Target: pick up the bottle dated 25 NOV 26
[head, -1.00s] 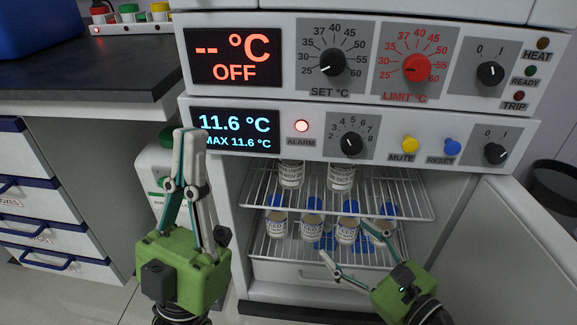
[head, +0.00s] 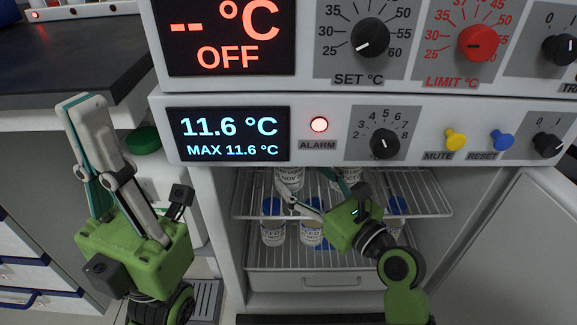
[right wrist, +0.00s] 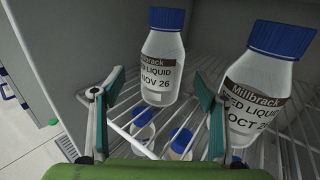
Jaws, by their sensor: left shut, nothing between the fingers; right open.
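A white bottle with a blue cap, labelled "NOV 26", stands upright on the upper fridge shelf; it shows in the right wrist view (right wrist: 162,70) and in the head view (head: 290,178). Its day number is not readable. A second bottle (right wrist: 258,88), labelled "OCT 26", stands to its right. My right gripper (head: 304,183) is open at the upper shelf, its fingers (right wrist: 160,76) spread to either side of the NOV 26 bottle in the wrist view. Whether they reach around it I cannot tell. My left gripper (head: 82,102) is shut and empty, outside the fridge.
Several blue-capped bottles (head: 273,232) stand on the lower wire shelf. The control panel (head: 325,130) overhangs the opening, with the alarm lamp lit red. The open fridge door (head: 510,240) is at the right. A dark-topped bench (head: 60,70) is at the left.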

